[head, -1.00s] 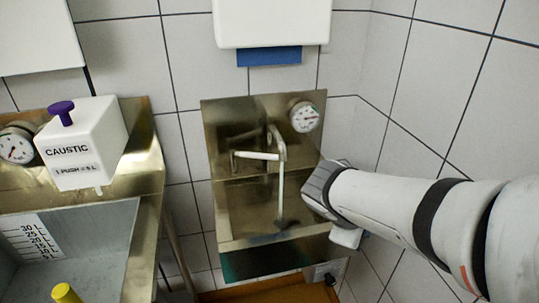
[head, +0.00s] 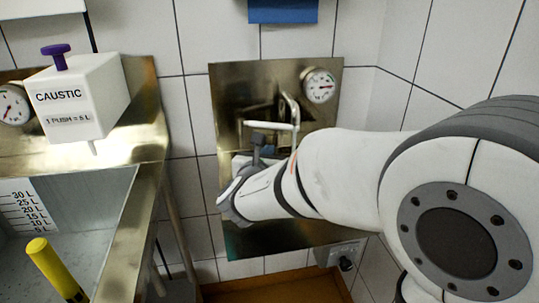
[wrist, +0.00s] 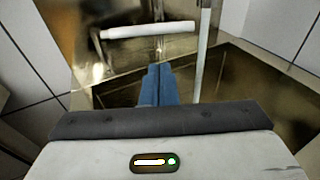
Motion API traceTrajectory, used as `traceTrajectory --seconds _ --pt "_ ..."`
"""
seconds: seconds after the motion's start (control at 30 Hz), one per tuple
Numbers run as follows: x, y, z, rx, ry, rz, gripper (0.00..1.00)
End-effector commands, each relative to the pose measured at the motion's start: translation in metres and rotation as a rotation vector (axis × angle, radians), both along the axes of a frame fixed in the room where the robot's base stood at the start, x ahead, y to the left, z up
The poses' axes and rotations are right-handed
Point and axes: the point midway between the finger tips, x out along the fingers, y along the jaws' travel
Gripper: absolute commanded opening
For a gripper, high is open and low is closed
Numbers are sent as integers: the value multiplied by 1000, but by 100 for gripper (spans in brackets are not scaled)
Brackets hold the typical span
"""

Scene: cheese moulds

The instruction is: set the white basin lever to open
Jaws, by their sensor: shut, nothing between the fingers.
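The white basin lever (head: 268,125) is a white bar lying roughly level across the front of the small steel basin's back plate. In the wrist view the lever (wrist: 148,31) runs left to right across the top, with its right end near the pale upright pipe (wrist: 203,45). My gripper (head: 258,142) is just below the lever in the head view. In the wrist view its blue fingers (wrist: 159,70) are together and empty, pointing at the lever's underside, with a visible gap between. My arm hides most of the basin in the head view.
A round gauge (head: 320,85) sits on the back plate, right of the pipe. A white caustic dispenser (head: 80,100) with a purple knob stands at left above a larger steel sink (head: 150,195). A yellow handle (head: 55,268) rises there. A tiled wall closes the right side.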

Motion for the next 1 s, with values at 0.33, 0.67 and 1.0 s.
traceTrajectory --seconds 0.33,0.67,1.0 --pt "72 -11 -7 3 0 -3 0" --pt "99 -14 0 1 1 0 0" --pt "100 -13 0 2 1 1 0"
